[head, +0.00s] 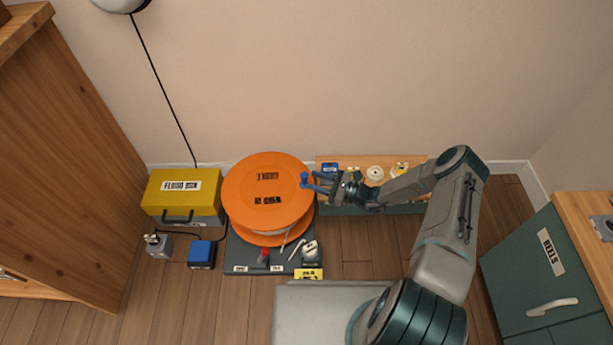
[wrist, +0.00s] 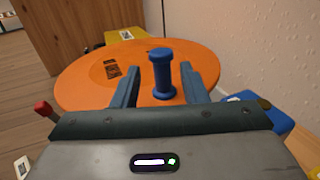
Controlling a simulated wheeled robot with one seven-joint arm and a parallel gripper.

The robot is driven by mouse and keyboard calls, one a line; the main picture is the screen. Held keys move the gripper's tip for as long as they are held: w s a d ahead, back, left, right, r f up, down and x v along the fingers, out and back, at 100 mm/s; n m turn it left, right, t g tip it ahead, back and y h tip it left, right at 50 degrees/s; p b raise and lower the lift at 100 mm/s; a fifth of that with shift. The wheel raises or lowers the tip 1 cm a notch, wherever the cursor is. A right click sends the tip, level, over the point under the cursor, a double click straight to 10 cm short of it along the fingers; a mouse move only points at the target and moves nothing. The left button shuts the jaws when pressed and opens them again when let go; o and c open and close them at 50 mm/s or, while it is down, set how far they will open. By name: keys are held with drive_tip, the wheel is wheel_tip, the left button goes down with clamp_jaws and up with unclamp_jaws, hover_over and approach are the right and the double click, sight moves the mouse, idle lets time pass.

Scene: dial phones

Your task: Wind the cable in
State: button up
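A large orange reel (head: 262,188) with a printed label stands on a dark base (head: 243,264); pale wound cable (head: 275,238) shows below its top disc. A blue crank handle (head: 304,180) stands up at the disc's right edge. It also shows in the wrist view (wrist: 162,74) as a spool-shaped post. My gripper (head: 318,181) is at the handle. In the wrist view its blue fingers (wrist: 160,80) stand on either side of the post, apart, with a visible gap on each side. The cable's free end is not clear to me.
A yellow box (head: 182,208) stands left of the reel, with a blue box (head: 201,254) and a grey plug-like block (head: 158,245) in front. A red-knobbed lever (head: 264,255) is on the base. A low shelf (head: 345,209) with small items is behind my gripper.

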drive_tip(key=p+v, duration=0.1)
drive_tip(key=v, duration=0.8)
drive_tip(key=shift+p, duration=0.3)
drive_tip(key=shift+c, duration=0.3)
